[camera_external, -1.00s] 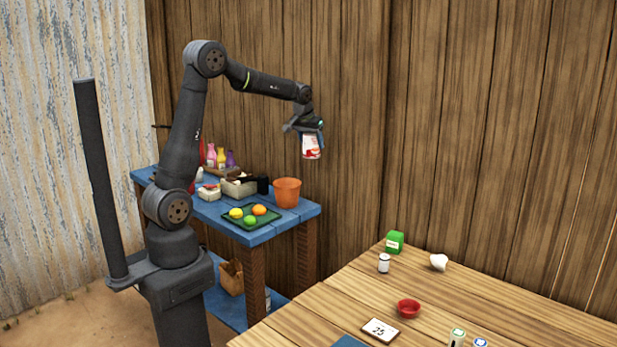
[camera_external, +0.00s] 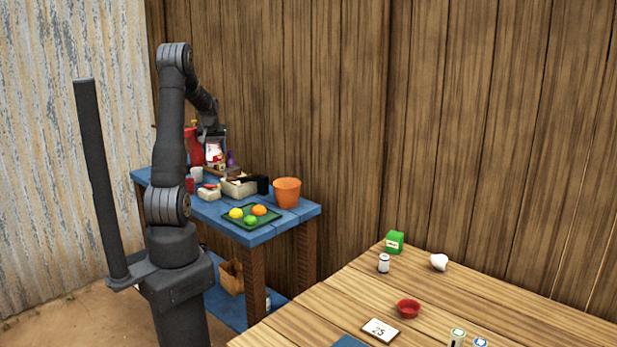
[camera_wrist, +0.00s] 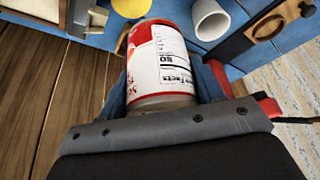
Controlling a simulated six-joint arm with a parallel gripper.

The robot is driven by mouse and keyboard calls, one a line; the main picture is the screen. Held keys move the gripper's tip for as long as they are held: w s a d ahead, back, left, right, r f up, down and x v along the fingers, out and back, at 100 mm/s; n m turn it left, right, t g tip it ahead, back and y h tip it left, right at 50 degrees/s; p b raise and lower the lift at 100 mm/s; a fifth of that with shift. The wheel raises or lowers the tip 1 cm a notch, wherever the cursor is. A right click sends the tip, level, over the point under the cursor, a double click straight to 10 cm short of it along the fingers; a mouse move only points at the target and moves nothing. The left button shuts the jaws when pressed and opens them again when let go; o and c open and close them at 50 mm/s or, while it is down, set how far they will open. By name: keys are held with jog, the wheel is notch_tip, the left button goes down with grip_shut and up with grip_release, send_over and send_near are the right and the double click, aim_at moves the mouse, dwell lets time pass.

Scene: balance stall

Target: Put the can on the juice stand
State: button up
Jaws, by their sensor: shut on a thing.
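A red and white can (camera_external: 214,151) is held in my gripper (camera_external: 213,136) above the far end of the blue side table (camera_external: 285,222). In the wrist view the can (camera_wrist: 161,65) fills the space between the fingers, with its printed label facing the camera. My gripper (camera_wrist: 163,100) is shut on it. Colourful bottles stand at that end of the table, partly hidden behind the can and my arm. I cannot tell which thing is the juice stand.
The blue table also bears an orange bucket (camera_external: 287,193), a green tray (camera_external: 235,220) of fruit and a pale box (camera_external: 238,188). A wooden wall (camera_external: 330,120) stands close behind.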

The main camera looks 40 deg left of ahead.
jog(key=shift+s+a+f, duration=0.3)
jog(key=shift+s+a, duration=0.6)
jog(key=shift+n, duration=0.3)
notch_tip(320, 180, down, 10)
jog(key=shift+s+a+r, duration=0.1)
jog(key=o, duration=1.2)
jog(key=shift+f, duration=0.2)
